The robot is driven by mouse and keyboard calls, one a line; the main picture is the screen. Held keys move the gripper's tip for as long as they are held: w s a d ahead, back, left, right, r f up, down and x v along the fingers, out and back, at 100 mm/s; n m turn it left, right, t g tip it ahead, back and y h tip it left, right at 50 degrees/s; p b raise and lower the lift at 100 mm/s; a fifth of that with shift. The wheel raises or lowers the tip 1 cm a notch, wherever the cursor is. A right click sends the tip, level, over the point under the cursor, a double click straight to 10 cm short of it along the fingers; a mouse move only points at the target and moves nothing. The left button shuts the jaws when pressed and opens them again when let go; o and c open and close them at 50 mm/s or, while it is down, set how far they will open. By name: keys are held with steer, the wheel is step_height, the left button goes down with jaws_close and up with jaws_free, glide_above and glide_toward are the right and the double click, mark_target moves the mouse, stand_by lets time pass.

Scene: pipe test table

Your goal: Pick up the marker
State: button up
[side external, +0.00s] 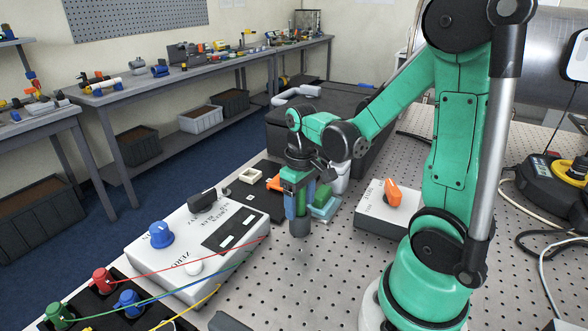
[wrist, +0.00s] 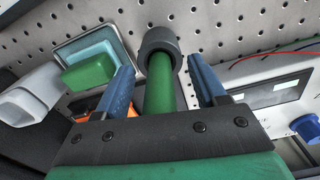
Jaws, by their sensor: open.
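The likely marker is a green cylinder (wrist: 158,92) with a dark grey cap or holder (wrist: 157,45) around its far end. It lies between the two blue fingers of my gripper (wrist: 161,72) in the wrist view, with a visible gap on each side. My gripper is open. In the side external view, my gripper (side external: 299,203) points down over the perforated table, and the dark grey end (side external: 300,227) shows just below the fingers. I cannot tell whether that end is a cap or a separate cup.
A green block (wrist: 88,75) sits on a light blue tray (wrist: 100,36) close beside the left finger, near a white container (wrist: 32,95). A white control box (side external: 190,285) with knobs stands left of my gripper, and another box (side external: 372,224) with an orange knob stands to the right.

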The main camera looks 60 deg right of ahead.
jaws_close()
steer(key=shift+r, duration=0.1)
stand_by(0.3)
step_height(320, 180, up, 20)
stand_by(0.7)
